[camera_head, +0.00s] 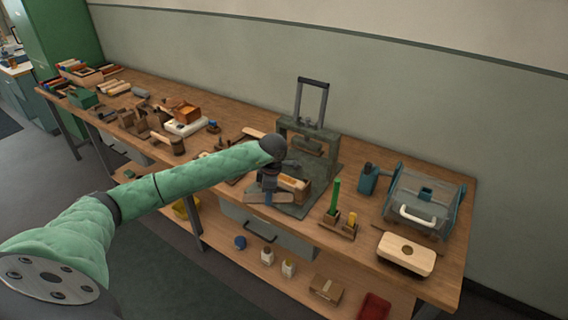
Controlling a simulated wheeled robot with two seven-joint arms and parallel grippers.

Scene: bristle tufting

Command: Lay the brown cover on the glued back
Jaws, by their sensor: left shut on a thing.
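My left gripper (270,183) is over the bench in front of the green-grey press. It is shut on a small flat brown piece (272,198) that looks like the brown cover, held level at the fingertips. Just behind and right of it, a block with an orange-brown side and a pale top (294,184) sits on the press base; it may be the brush back. The gripper and wrist hide part of this block, so I cannot tell whether the held piece touches it, and no glue can be made out. My right gripper is not in view.
The press (309,133) stands behind with its tall handle up. Wooden parts crowd the bench's left.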

